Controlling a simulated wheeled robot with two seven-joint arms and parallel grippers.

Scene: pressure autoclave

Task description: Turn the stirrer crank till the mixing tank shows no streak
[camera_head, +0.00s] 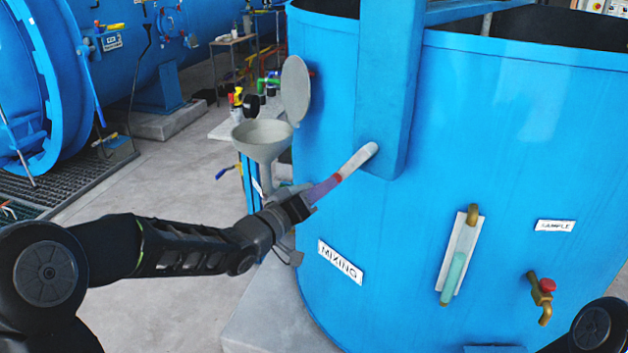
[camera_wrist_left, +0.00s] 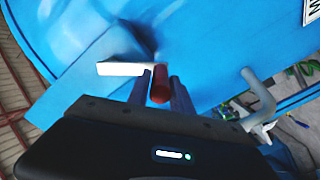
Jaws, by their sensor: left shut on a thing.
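The blue mixing tank (camera_head: 420,230) fills the right of the head view, with a MIXING label (camera_head: 340,262) on its wall. The stirrer crank (camera_head: 357,160) has a pale arm at the foot of a blue column. My left gripper (camera_head: 308,197) is at the outer end of the crank and is shut on its red handle (camera_head: 322,188). In the left wrist view the red handle (camera_wrist_left: 160,85) lies between the two fingers. A gauge (camera_head: 455,265) on the tank shows a pale green lower part; I cannot make out a streak. My right gripper is out of view.
A grey funnel (camera_head: 263,138) with a raised lid stands left of the tank, close behind my left gripper. A brass tap with a red knob (camera_head: 548,285) is under the SAMPLE label (camera_head: 555,226). A blue autoclave (camera_head: 35,90) stands at the far left.

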